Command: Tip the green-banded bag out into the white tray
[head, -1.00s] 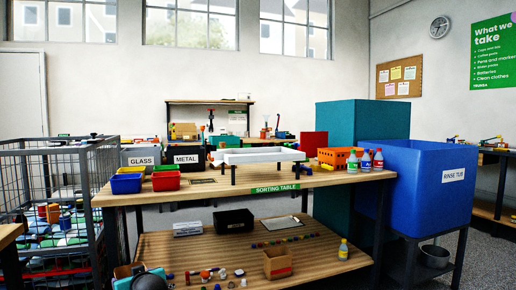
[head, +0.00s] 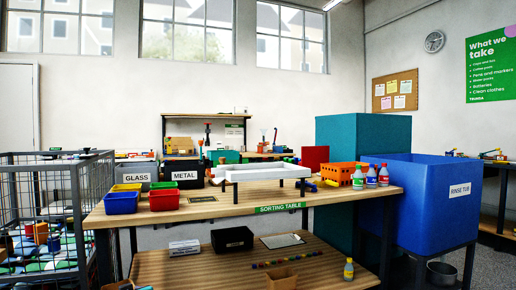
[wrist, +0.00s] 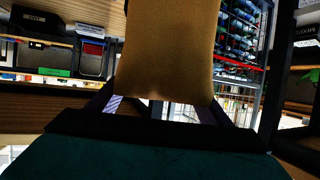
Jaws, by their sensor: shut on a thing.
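A plain tan bag (wrist: 168,50) fills the upper middle of the wrist view. My gripper (wrist: 160,104) is shut on it, with dark fingers at its lower corners. No green band shows on the side I see, and the bag's mouth is out of view. The white tray (head: 262,174) stands raised on dark legs on the sorting table in the head view. Its inside is seen too edge-on to tell what is in it. My gripper does not clearly show in the head view.
On the sorting table (head: 140,216) are red (head: 164,201), blue (head: 121,203) and yellow bins on the left, and an orange crate (head: 340,174) and bottles on the right. A blue rinse tub (head: 425,205) stands right; a wire cage (head: 75,215) stands left.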

